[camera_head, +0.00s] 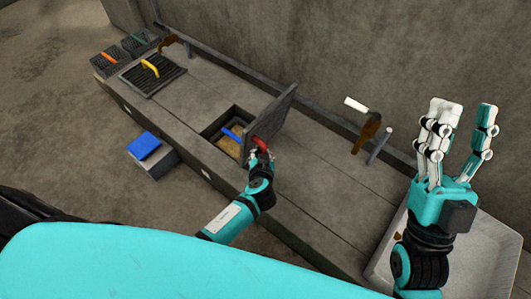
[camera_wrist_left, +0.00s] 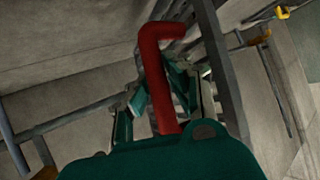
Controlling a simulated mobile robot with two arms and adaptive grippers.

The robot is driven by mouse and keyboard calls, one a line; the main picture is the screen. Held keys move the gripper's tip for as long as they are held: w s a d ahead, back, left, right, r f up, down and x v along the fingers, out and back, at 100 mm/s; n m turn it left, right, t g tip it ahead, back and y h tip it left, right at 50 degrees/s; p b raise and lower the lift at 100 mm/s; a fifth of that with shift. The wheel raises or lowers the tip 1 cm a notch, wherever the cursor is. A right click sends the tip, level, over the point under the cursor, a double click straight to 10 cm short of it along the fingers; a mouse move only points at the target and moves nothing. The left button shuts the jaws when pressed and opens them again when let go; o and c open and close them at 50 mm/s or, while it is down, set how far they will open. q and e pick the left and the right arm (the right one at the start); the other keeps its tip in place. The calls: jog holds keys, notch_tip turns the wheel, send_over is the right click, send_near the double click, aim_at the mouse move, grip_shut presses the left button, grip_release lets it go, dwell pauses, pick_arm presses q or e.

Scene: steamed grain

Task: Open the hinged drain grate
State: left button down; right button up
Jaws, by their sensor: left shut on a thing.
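The hinged drain grate (camera_head: 275,116) stands raised and steeply tilted at the right edge of an open drain pit (camera_head: 213,131) in the head view. Its bars (camera_wrist_left: 222,70) run close by in the left wrist view. My left gripper (camera_head: 261,150) is shut on the grate's red handle (camera_wrist_left: 160,75), which is bent at the top. A blue-handled item (camera_head: 232,131) and tan material show inside the pit; my gripper and the grate hide part of it. My right gripper (camera_head: 462,130) is open and empty, fingers up, at the right.
A grate with a yellow handle (camera_head: 150,67) lies further left on the grey bench, near items with orange (camera_head: 109,57) and green handles. A blue block (camera_head: 144,145) sits on a low grey box. A white-and-brown tool (camera_head: 367,130) and a pale basin (camera_head: 490,255) are at the right.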

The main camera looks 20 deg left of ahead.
pick_arm(q)
jog(key=shift+w+a+r+h+p, duration=0.1)
jog(key=shift+a+r+h+p, duration=0.2)
jog(key=shift+p, duration=0.2)
pick_arm(e)
jog(key=w+f+g+h, duration=0.1)
jog(key=w+f+g, duration=0.2)
jog(key=w+f, duration=0.1)
jog(key=shift+w+a+f+g, duration=0.15)
jog(key=shift+w+a+g, duration=0.05)
jog(key=shift+a+g, duration=0.1)
pick_arm(q)
jog(key=c, duration=1.6)
grip_release()
jog(key=shift+o, duration=0.5)
jog(key=v, duration=1.2)
jog(key=shift+w+r, duration=0.1)
